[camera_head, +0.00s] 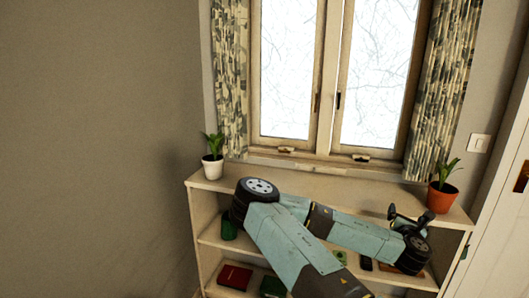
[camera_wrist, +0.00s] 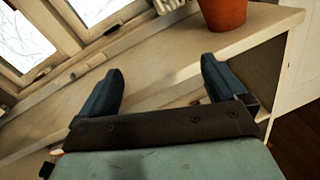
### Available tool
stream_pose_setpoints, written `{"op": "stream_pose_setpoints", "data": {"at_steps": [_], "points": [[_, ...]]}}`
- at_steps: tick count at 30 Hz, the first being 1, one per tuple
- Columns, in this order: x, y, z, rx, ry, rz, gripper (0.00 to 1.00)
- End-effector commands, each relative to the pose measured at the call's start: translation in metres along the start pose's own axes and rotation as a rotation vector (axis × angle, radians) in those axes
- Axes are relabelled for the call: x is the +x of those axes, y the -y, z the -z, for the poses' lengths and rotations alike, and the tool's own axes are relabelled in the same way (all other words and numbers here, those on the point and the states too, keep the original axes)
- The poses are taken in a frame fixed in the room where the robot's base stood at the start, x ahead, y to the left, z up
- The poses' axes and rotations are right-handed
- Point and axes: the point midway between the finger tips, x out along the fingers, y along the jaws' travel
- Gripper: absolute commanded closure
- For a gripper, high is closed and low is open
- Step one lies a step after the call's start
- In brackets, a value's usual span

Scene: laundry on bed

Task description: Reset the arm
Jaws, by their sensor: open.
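My arm is folded in front of a low wooden shelf unit (camera_head: 330,188) under the window in the head view. My gripper (camera_wrist: 160,82) shows in the wrist view with its two dark fingers wide apart and nothing between them. Its fingers point toward the shelf top, near the terracotta pot (camera_wrist: 222,12).
A white pot with a plant (camera_head: 213,167) stands at the shelf top's left end, and a terracotta pot (camera_head: 441,197) at its right end. Books, including a red one (camera_head: 235,276), lie on lower shelves. A door frame (camera_head: 497,215) is at the right. The left wall is bare.

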Motion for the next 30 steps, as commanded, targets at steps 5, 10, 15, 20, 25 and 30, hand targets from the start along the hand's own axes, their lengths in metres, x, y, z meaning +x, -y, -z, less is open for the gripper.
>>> {"op": "stream_pose_setpoints", "data": {"at_steps": [5, 10, 15, 20, 25, 30], "points": [[-0.001, 0.021, 0.003, 0.163, -0.008, 0.102, 0.02], [-0.006, 0.044, 0.013, 0.382, -0.025, 0.236, 0.02], [-0.014, 0.058, 0.025, 0.601, -0.046, 0.365, 0.02], [-0.023, 0.063, 0.036, 0.798, -0.067, 0.478, 0.02], [-0.035, 0.06, 0.047, 0.999, -0.095, 0.591, 0.02], [-0.046, 0.049, 0.053, 1.19, -0.126, 0.695, 0.02]]}}
